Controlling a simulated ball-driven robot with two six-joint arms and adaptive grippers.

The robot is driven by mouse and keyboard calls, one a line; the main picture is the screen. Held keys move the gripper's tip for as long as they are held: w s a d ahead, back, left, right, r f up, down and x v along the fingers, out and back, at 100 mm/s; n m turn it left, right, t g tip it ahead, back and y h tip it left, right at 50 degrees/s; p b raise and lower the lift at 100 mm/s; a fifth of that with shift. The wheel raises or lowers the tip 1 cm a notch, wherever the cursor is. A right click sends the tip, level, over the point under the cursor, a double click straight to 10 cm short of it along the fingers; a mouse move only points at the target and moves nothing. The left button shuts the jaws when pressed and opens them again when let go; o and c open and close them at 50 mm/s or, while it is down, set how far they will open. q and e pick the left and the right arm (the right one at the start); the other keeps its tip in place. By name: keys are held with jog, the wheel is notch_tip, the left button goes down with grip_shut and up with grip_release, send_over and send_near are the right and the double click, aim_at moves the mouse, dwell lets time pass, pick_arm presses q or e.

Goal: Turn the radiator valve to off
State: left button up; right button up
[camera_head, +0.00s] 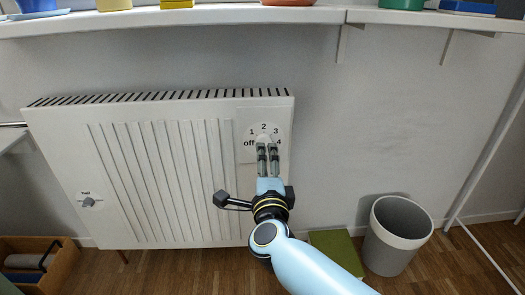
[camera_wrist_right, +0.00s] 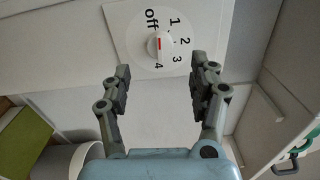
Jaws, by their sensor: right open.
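The white radiator (camera_head: 160,175) hangs on the wall. Its valve dial plate (camera_head: 249,122) at the upper right carries "off" and the numbers 1 to 4. The round white valve knob (camera_wrist_right: 156,46) has a red mark and shows in the right wrist view; the mark looks upright, but its exact setting is hard to tell. My right gripper (camera_head: 267,148) is in front of the dial and hides part of the knob in the head view. In the wrist view my right gripper (camera_wrist_right: 159,80) is open and empty, its fingers apart below the knob's two sides. My left gripper is out of view.
A smaller grey knob (camera_head: 88,202) with a label is at the radiator's lower left. A white shelf (camera_head: 220,16) with pots runs above. A grey bin (camera_head: 397,236), a green box (camera_head: 337,246) and a wooden crate (camera_head: 60,264) stand on the floor. The wall right of the radiator is bare.

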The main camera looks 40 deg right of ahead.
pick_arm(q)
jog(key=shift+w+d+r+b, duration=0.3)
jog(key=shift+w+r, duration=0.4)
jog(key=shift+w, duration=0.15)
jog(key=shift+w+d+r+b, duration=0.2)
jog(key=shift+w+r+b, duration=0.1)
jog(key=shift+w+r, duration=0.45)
pick_arm(e)
jog(key=x, duration=0.8)
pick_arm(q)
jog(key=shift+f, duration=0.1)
pick_arm(e)
jog(key=shift+a, duration=0.1)
jog(key=c, duration=1)
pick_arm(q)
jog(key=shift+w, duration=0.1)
pick_arm(e)
jog(key=shift+c, duration=0.6)
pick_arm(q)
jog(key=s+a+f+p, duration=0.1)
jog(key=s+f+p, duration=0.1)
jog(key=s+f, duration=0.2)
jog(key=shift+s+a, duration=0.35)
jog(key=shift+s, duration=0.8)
pick_arm(e)
jog(key=n, duration=0.3)
jog(key=shift+f, duration=0.15)
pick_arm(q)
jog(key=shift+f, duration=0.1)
